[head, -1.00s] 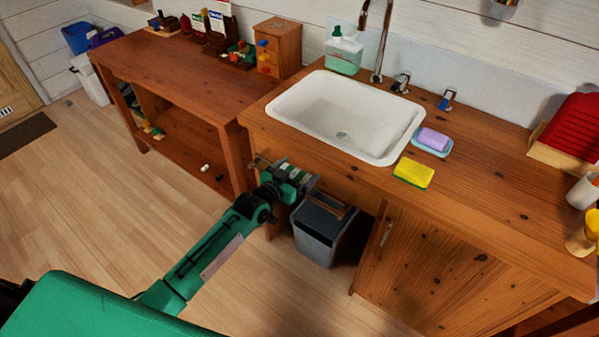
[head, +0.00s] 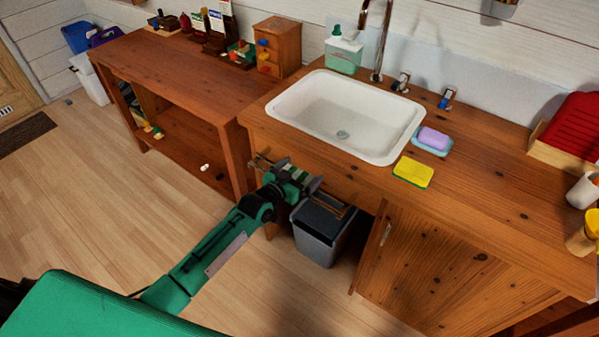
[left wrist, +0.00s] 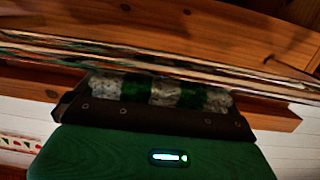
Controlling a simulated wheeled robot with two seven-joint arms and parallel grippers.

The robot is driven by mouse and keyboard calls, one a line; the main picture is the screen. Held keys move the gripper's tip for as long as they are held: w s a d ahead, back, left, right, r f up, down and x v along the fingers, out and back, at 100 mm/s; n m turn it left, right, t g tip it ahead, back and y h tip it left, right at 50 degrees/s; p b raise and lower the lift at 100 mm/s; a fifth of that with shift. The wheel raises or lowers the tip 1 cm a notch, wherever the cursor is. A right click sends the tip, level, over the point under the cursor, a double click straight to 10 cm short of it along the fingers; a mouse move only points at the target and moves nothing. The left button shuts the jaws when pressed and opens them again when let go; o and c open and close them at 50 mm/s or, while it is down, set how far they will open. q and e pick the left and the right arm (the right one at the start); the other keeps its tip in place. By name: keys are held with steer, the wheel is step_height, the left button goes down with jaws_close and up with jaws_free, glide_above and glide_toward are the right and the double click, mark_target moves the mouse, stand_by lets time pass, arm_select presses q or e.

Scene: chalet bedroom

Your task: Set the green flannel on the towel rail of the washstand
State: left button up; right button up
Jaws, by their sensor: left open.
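The washstand (head: 470,205) has a white basin, and its front stands before my left arm. My left gripper (head: 297,179) is open at the washstand's front, below the basin's left side. That bar, the towel rail (left wrist: 150,56), runs across the left wrist view. I cannot tell whether the cloth hangs over the rail or rests against it. The fingertips are hard to make out. My right gripper is not in view.
A grey bin (head: 318,240) stands under the washstand, just below the gripper. A cabinet door (head: 400,250) is to its right. A low wooden bench (head: 165,75) stands to the left. A yellow sponge (head: 413,172) lies on the washstand top.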

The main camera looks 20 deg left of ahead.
arm_select(q)
steer(key=shift+s+a+r, duration=0.1)
steer(key=shift+s, duration=0.15)
steer(key=v, duration=1.1)
steer(key=shift+s, duration=0.2)
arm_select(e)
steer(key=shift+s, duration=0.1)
